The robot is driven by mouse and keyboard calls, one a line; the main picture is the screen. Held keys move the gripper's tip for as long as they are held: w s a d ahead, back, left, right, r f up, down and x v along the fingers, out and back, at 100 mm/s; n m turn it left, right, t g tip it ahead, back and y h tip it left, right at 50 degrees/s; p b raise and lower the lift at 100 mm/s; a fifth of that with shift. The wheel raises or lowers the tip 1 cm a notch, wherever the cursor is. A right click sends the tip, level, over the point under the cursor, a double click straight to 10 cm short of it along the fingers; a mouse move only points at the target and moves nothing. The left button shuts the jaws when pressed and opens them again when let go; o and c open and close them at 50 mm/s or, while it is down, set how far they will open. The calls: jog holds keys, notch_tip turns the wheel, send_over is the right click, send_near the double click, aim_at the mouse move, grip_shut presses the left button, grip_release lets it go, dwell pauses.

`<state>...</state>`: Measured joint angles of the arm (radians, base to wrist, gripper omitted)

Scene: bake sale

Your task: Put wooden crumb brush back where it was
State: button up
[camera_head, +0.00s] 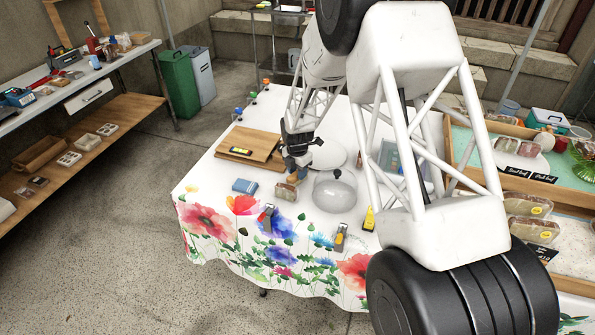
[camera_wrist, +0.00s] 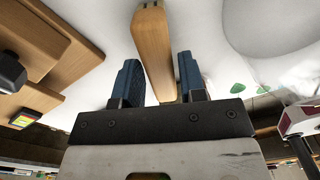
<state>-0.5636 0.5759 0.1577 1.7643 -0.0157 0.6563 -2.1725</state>
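The wooden crumb brush (camera_wrist: 154,48) is a light brown wooden bar in the wrist view. It runs from the top edge down between the two blue fingers of my gripper (camera_wrist: 160,78). In the head view my gripper (camera_head: 298,155) is over the flowered table, between the wooden boards (camera_head: 250,148) and the clear dome (camera_head: 335,190). A bit of brown shows under the fingers there.
A blue box (camera_head: 245,186), a packaged loaf (camera_head: 286,192) and a yellow tag (camera_head: 369,218) stand near. A white plate (camera_head: 328,155) lies behind the dome. My arm hides part of the right side.

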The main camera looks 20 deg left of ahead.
jog(key=shift+o, duration=1)
jog(key=shift+r, duration=0.15)
notch_tip(320, 180, up, 12)
jog(key=shift+a, duration=0.1)
dwell(0.6)
